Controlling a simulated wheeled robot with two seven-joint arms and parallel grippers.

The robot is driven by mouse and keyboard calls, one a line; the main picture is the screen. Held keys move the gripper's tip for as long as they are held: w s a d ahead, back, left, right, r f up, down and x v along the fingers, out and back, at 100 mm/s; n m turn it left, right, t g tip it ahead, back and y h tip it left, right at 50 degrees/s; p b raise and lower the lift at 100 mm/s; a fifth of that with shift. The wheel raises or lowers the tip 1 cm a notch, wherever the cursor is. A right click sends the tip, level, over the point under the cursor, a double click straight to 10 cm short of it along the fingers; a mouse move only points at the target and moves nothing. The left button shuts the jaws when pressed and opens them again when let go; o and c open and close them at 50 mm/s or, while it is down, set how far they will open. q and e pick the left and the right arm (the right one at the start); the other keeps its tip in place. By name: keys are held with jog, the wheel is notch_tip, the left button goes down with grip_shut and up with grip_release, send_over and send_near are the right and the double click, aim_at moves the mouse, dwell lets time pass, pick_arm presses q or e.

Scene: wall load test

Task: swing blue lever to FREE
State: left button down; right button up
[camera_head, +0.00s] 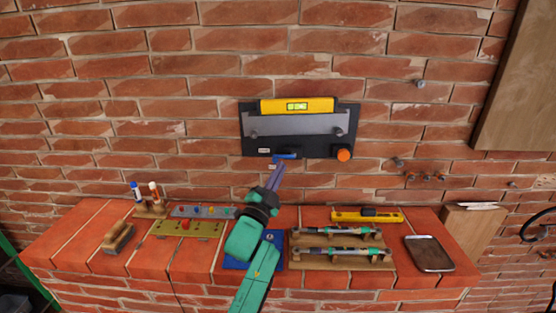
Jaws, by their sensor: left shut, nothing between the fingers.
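The blue lever (285,156) sticks out at the lower edge of a dark panel (248,130) on the brick wall. My left gripper (279,166) reaches up from below, its fingers shut and empty. Its tips are at or just below the lever; I cannot tell whether they touch it. A small pale label (264,150) sits left of the lever, too small to read. An orange knob (343,155) is at the panel's lower right. My right gripper is not in view.
A yellow level (320,105) tops the panel. The brick ledge below holds a brush (118,238), markers in a stand (150,208), a green strip (200,229), a wooden rack with tools (325,265), another yellow level (350,216) and a metal tray (447,262).

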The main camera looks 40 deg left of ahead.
aim_at(284, 158)
pick_arm(q)
jog(key=r+p+x, duration=0.1)
jog(key=p+x, duration=0.1)
jog(key=x, duration=0.4)
jog(key=f, duration=0.1)
jog(key=s+a+f, duration=0.1)
jog(key=a+f+p, duration=0.1)
jog(key=shift+s+a+f, duration=0.2)
jog(key=shift+s+f, duration=0.05)
jog(key=shift+s, duration=0.05)
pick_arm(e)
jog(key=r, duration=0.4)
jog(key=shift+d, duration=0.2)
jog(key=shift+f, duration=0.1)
pick_arm(q)
jog(key=shift+f, duration=0.1)
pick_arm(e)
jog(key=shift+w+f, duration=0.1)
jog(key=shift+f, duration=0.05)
